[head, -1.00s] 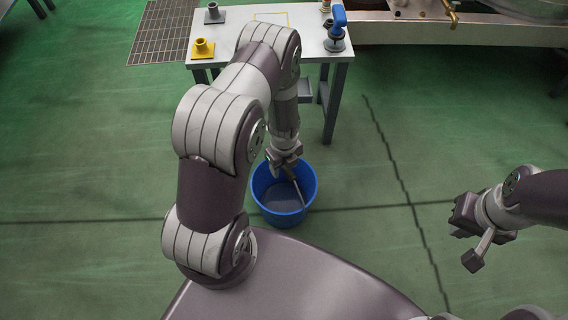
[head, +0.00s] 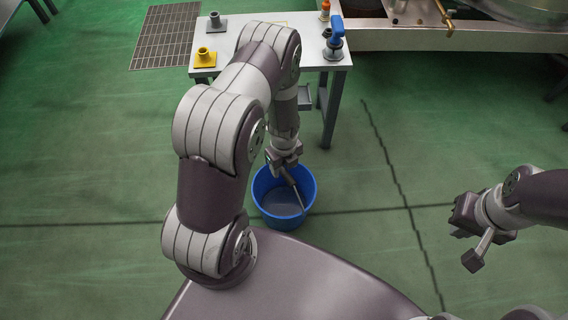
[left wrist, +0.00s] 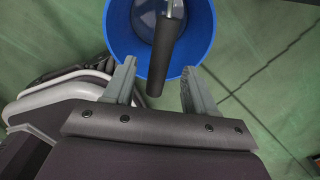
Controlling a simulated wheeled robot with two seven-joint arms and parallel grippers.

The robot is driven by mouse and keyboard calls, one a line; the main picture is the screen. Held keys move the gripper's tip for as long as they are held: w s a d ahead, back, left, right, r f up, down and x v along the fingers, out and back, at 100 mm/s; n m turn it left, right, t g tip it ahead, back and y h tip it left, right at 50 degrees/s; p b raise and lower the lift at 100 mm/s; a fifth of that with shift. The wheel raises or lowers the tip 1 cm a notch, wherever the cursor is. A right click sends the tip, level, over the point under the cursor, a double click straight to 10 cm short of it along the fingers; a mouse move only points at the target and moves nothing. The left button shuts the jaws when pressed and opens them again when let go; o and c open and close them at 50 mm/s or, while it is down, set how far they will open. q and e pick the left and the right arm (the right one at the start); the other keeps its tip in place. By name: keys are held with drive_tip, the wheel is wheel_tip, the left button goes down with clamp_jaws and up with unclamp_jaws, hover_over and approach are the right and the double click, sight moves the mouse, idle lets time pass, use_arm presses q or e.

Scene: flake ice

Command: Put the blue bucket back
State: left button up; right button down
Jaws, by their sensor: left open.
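The blue bucket (head: 263,205) stands upright on the green floor, just beyond my base. A dark rod-like handle (head: 297,191) leans out of it; I cannot tell what it belongs to. My left gripper (head: 286,163) is open above the bucket's far side in the head view. In the left wrist view, the bucket (left wrist: 205,45) is beyond my open left fingers (left wrist: 158,88), and the dark handle (left wrist: 163,55) points into the gap between them. My right gripper (head: 468,214) is off to the right, away from the bucket; its jaw opening is unclear.
A white table (head: 265,48) stands behind the bucket, holding a yellow fitting (head: 205,58), a grey fitting (head: 216,21) and a blue-handled item (head: 337,35). A floor grate (head: 165,36) lies at the back left. Floor right of the bucket is clear.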

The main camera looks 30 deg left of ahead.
use_arm(q)
drive_tip(key=shift+r+p, duration=2.1)
drive_tip(key=shift+r, duration=0.2)
wheel_tip(320, 180, up, 13)
drive_tip(key=p, duration=0.5)
drive_tip(key=shift+f, duration=0.2)
drive_tip(key=shift+s, duration=0.1)
